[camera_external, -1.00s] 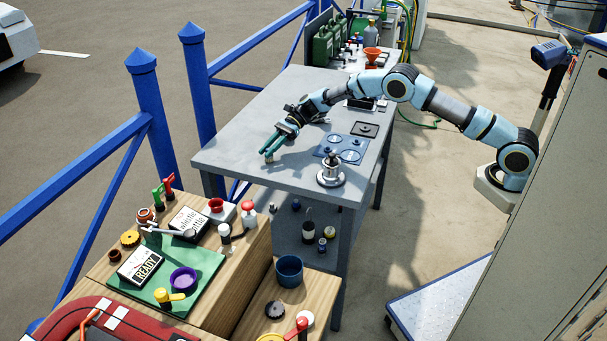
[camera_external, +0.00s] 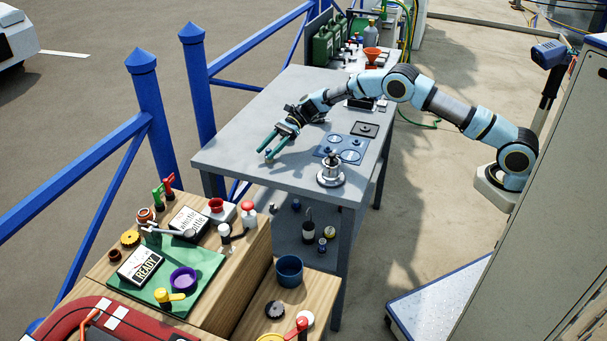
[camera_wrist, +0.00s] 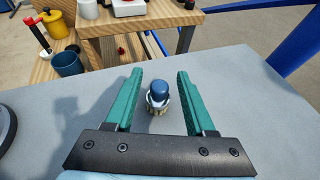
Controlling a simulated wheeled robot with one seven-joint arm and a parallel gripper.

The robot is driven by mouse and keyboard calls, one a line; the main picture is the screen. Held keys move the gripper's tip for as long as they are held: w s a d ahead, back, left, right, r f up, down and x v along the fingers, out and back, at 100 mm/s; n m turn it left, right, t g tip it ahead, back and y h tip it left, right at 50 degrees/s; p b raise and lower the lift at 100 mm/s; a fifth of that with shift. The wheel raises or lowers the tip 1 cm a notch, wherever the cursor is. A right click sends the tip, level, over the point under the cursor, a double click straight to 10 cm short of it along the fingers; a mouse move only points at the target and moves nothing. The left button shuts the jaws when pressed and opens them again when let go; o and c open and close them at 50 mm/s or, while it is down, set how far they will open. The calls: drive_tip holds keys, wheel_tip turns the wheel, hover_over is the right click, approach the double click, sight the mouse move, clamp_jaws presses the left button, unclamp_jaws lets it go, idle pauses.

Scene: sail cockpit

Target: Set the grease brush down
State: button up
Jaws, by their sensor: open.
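The grease brush (camera_wrist: 158,94) shows in the wrist view as a short piece with a blue rounded top, a pale metallic collar and tan bristles below. It appears to stand upright on the grey table (camera_external: 235,150). My gripper (camera_wrist: 160,73) is open, with one green finger on each side of the brush and a visible gap to both. In the external view my gripper (camera_external: 268,153) is low over the near left part of the table. The brush is too small there to make out clearly.
A silver winch-like part (camera_external: 331,174) stands at the table's near right corner, beside a blue pad (camera_external: 341,149) with round parts. A dark square plate (camera_external: 365,129) lies farther back. The wooden bench (camera_external: 245,245) with many small items is nearer the camera. The table's left side is clear.

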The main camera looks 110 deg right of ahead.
drive_tip(key=b+v, duration=0.2)
drive_tip(key=v, duration=1)
drive_tip(key=a+r+n+g+p, duration=0.15)
drive_tip(key=a+n+g, duration=0.4)
drive_tip(key=a, duration=0.85)
drive_tip(key=a+n+g+p, duration=0.2)
drive_tip(key=a+n, duration=0.6)
drive_tip(key=a, duration=0.5)
drive_tip(key=s+a+f+n+g+h, duration=0.2)
drive_tip(key=s+a+n+h, duration=0.3)
drive_tip(key=s+a+n, duration=1.1)
drive_tip(key=s+a+g, duration=0.1)
drive_tip(key=s+a, duration=0.3)
drive_tip(key=a, duration=0.2)
drive_tip(key=shift+a+n+b, duration=0.3)
drive_tip(key=shift+n+b, duration=0.05)
drive_tip(key=shift+s+g, duration=0.15)
drive_tip(key=shift+g, duration=0.1)
